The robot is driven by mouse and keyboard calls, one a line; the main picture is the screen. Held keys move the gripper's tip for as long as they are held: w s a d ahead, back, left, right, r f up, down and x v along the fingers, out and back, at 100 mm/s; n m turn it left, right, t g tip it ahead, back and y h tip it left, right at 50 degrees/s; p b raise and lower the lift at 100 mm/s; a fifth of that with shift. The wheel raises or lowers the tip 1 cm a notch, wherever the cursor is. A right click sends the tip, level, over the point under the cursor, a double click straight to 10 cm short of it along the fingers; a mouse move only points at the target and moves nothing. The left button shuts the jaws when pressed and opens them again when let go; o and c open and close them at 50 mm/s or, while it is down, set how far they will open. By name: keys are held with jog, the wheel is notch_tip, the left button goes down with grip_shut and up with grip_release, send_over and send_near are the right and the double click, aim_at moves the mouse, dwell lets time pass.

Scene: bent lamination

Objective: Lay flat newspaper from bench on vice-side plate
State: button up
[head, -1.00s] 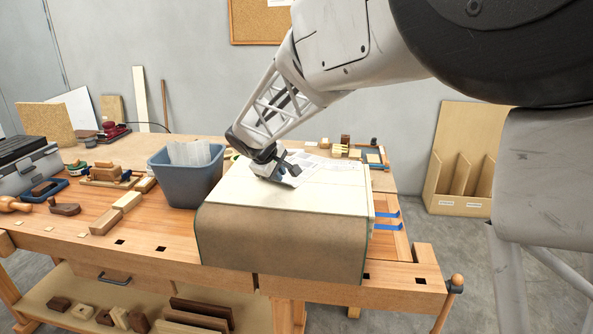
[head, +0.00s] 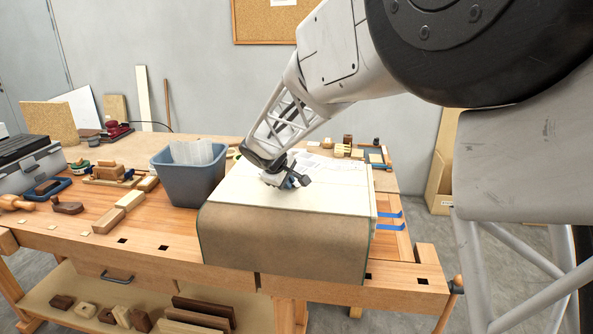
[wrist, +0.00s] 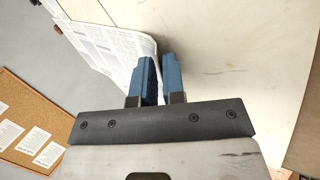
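In the head view the newspaper (head: 335,168) shows behind the arm's end, over the back right of the work. My gripper (head: 291,184) is low over the cream plate (head: 255,193). The plate's brown front sheet (head: 285,245) bends down over the bench's front.
A blue-grey bin (head: 187,182) with clear sheets stands close left of the plate. Blue strips (head: 390,220) lie at its right, by the vice (head: 430,280). Wooden blocks and tools (head: 112,220) lie to the left. Small blocks (head: 348,147) stand behind.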

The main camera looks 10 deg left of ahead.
grip_shut()
jog(key=shift+r, duration=0.1)
jog(key=shift+r, duration=0.45)
notch_tip(320, 180, up, 3)
jog(key=shift+f, duration=0.15)
jog(key=s+d, duration=0.2)
jog(key=s, duration=0.2)
jog(key=s+d, duration=0.2)
jog(key=s, duration=0.3)
jog(key=s+d+r, duration=0.1)
jog(key=s+d, duration=0.1)
jog(key=s, duration=0.3)
jog(key=shift+s+d+r, duration=0.1)
jog(key=shift+s+d, duration=0.15)
jog(key=shift+d, duration=0.1)
